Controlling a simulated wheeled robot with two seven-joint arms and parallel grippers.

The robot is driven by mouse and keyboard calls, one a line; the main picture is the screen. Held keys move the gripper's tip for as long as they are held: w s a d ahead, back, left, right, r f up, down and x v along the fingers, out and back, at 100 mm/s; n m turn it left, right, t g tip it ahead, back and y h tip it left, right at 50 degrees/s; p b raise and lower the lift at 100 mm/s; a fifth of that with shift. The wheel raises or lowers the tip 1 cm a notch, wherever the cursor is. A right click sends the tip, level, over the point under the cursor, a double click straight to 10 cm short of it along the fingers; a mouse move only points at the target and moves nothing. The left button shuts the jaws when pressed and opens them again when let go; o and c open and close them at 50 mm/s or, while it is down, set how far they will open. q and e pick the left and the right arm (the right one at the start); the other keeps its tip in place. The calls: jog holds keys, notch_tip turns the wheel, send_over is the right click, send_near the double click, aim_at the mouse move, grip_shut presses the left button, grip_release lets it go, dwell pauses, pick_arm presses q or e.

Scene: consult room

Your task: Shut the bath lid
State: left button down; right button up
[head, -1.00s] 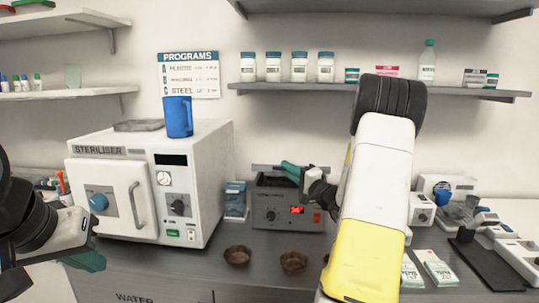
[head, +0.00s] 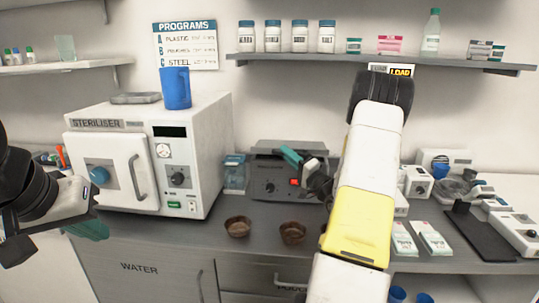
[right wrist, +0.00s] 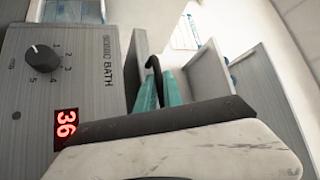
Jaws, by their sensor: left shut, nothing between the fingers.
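The sonic bath (head: 278,186) is a grey box with a dial and red display on the counter, right of the steriliser. Its grey lid (head: 275,146) shows along the top rear edge; its exact angle is hard to tell. My right gripper (head: 290,156), with teal fingertips, is at the top of the bath by the lid. In the right wrist view the teal fingers (right wrist: 162,92) are beside the grey slab at the panel's upper edge, with a dark hook-shaped piece between them; contact is unclear. My left gripper (head: 90,229) is shut and empty at the left, before the steriliser.
The white steriliser (head: 150,160) carries a blue jug (head: 175,88). Two brown bowls (head: 238,227) (head: 292,233) stand in front of the bath. White packets (head: 418,238) and a dark tray (head: 478,232) lie to the right. A shelf (head: 380,62) with jars runs above.

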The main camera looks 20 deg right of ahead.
jog(key=shift+s+d+f, duration=0.2)
jog(key=shift+s+f, duration=0.05)
jog(key=shift+s, duration=0.1)
jog(key=v, duration=0.7)
jog(key=shift+r, duration=0.1)
